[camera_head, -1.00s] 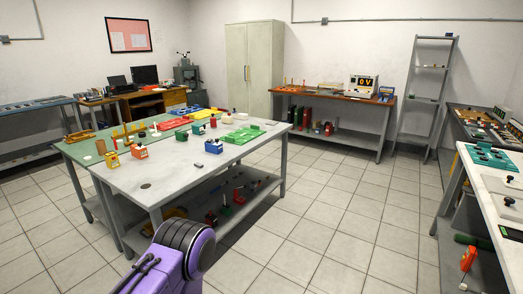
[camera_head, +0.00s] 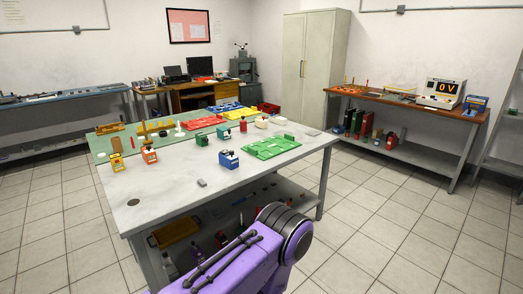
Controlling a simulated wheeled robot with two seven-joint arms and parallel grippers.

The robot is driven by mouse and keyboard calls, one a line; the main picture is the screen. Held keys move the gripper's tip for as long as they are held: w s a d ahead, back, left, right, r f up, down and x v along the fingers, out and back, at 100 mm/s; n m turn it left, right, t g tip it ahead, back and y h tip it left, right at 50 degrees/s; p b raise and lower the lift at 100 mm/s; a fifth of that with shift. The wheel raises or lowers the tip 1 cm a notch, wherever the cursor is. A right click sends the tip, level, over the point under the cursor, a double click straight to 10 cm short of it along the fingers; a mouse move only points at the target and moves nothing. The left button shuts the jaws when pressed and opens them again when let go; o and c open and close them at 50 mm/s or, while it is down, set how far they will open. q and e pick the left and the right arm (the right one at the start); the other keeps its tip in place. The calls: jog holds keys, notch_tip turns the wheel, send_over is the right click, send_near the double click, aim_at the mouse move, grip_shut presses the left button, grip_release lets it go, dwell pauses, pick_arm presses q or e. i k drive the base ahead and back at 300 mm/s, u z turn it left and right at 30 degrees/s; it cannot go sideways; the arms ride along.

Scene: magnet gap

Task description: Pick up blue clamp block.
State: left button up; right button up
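A blue block (camera_head: 229,159) with a pale top stands on the white-grey table (camera_head: 165,205), near its middle. It looks like the blue clamp block, though its details are small. A purple and black arm link of mine covers the lower middle of the view, in front of the table's near edge. Neither of my grippers shows in the view.
A green tray (camera_head: 270,147) lies right of the blue block. A small grey piece (camera_head: 202,183) lies nearer. Orange blocks (camera_head: 149,153) stand at the left. Red (camera_head: 203,122) and yellow trays lie farther back. Tiled floor (camera_head: 375,215) is open on the right.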

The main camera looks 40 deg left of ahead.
aim_at(231, 163)
jog(key=u, duration=0.15)
jog(key=i, duration=1.5)
jog(key=u, duration=1.15)
jog(key=i, duration=1)
jog(key=u, duration=0.95)
